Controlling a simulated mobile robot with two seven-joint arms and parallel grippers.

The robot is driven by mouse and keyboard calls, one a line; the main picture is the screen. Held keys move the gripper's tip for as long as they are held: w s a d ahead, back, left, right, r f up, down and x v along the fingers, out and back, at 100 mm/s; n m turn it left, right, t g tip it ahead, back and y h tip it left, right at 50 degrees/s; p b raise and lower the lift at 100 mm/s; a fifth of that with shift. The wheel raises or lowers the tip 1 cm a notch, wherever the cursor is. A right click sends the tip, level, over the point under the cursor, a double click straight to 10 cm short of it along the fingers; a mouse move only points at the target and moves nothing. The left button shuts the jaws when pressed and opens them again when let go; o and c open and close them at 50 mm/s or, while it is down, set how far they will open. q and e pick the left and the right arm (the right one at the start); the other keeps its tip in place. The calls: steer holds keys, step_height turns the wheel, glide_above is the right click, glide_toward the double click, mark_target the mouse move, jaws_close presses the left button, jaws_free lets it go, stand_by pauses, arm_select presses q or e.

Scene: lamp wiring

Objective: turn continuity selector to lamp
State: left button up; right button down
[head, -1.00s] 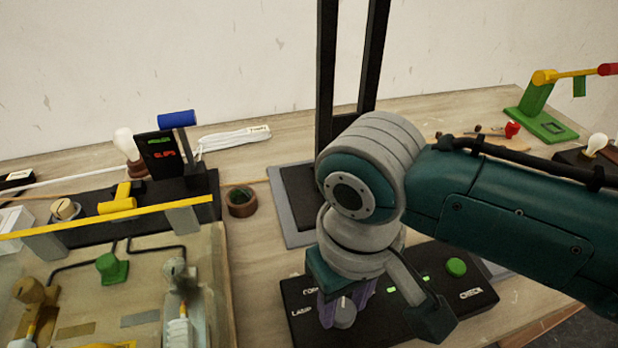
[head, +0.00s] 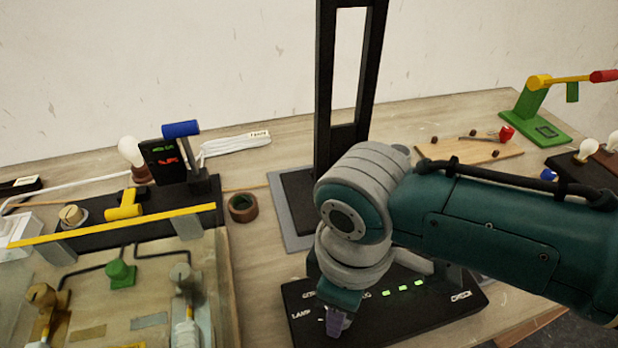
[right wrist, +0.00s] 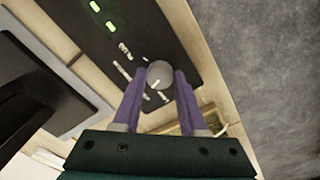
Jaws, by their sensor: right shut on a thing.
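The continuity box (head: 430,309) is a black panel on the table at lower centre right, with the word LAMP (head: 301,315) at its left end. My right gripper (head: 337,322) is over that end, beside the word. In the right wrist view its purple fingers (right wrist: 158,85) are on both sides of the round grey selector knob (right wrist: 160,72), shut on it. The knob bears a short white pointer line. I cannot tell which label the pointer faces. In the head view the fingers hide the knob. My left gripper is not in view.
A black upright frame (head: 324,100) stands behind my right arm. A tape roll (head: 242,207) lies to its left. The lamp wiring board (head: 150,270) fills the lower left. A wooden board (head: 470,148) lies at the back right.

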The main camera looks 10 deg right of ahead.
steer(key=n, duration=0.5)
steer(key=shift+n+p, duration=0.3)
steer(key=shift+n, duration=2.3)
steer(key=shift+c, duration=2.2)
jaws_free()
